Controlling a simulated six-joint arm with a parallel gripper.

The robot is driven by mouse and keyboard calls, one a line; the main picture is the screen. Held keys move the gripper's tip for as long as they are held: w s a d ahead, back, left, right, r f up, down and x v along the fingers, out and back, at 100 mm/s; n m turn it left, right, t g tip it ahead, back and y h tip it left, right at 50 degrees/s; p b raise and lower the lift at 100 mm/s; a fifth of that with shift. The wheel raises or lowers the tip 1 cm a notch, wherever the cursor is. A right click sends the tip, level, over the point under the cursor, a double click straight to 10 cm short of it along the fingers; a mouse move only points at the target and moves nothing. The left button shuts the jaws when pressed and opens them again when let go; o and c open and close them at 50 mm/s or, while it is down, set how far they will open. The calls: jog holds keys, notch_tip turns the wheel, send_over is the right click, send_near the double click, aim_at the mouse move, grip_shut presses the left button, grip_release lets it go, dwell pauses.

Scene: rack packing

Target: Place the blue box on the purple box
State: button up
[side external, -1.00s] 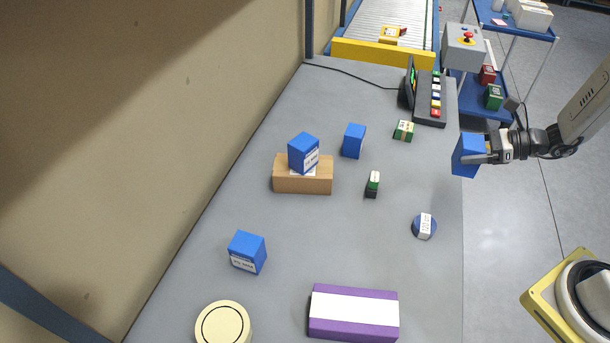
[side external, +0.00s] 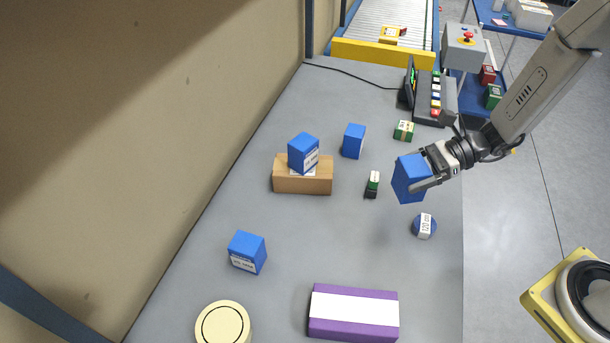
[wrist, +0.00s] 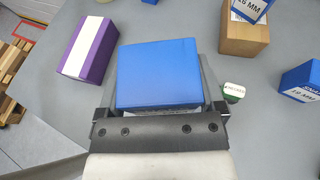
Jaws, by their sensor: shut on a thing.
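My gripper (side external: 424,178) is shut on a blue box (side external: 407,180) and holds it above the table, near the right edge and beyond the purple box in the side view. The held blue box (wrist: 158,75) fills the middle of the wrist view between the fingers. The purple box (side external: 353,331) has a white top panel and lies flat at the front of the table, with nothing on top. It also shows at the upper left of the wrist view (wrist: 100,53).
Another blue box (side external: 303,152) sits on a brown box (side external: 320,181). More blue boxes stand behind it (side external: 353,141) and at front left (side external: 247,252).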

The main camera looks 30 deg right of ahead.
jog(key=s+a+n+g, duration=0.4)
jog(key=s+a+g, duration=0.1)
jog(key=a, duration=0.7)
jog(key=n+g, duration=0.4)
jog(key=g, duration=0.1)
send_over(355, 309)
jog(key=shift+r, duration=0.4)
jog(key=shift+t, duration=0.4)
jog(key=shift+f, duration=2.25)
jog(key=shift+f, duration=0.1)
jog(key=shift+f, duration=1.65)
jog(key=shift+f, duration=0.15)
